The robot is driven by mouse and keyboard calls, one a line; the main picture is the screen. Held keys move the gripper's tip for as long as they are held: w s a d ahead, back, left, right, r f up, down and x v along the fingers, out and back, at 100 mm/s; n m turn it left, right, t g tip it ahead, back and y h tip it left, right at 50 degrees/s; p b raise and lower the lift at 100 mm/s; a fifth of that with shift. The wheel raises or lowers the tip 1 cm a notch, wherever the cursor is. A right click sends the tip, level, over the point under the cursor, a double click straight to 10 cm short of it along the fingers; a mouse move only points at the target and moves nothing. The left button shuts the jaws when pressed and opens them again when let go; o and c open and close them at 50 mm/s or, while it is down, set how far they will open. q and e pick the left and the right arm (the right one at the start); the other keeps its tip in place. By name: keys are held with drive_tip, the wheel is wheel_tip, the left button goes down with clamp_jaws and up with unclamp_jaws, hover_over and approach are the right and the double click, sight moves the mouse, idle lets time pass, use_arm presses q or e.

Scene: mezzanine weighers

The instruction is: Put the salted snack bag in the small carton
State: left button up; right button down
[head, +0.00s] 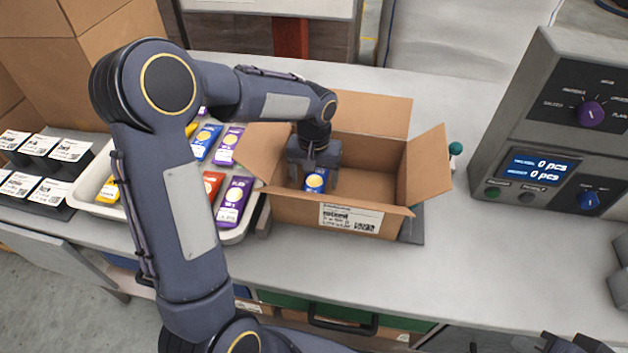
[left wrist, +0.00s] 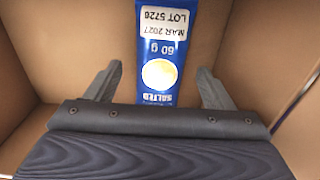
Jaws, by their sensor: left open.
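The small carton (head: 345,215) stands on the bench with its flaps open and a printed label on its front. The salted snack bag (head: 315,181) is blue with a yellow disc and is inside the carton, on the left side. In the left wrist view the salted bag (left wrist: 160,75) shows "SALTED" and "60 g". My left gripper (head: 318,174) reaches down into the carton over the bag. Its fingers are open, one on each side of the bag, with a gap on both sides. A dark part of my right gripper (head: 575,344) shows at the bottom right edge; its fingers are unclear.
A white tray (head: 90,196) with several coloured snack bags is left of the carton, partly behind my left arm. Dark blocks with labels (head: 35,190) are further left. A grey weigher console (head: 545,130) stands at the right. The bench between carton and console is mostly clear.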

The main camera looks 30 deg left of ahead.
sight(314, 183)
use_arm(q)
wheel_tip(314, 183, up, 10)
idle(0.3)
idle(0.3)
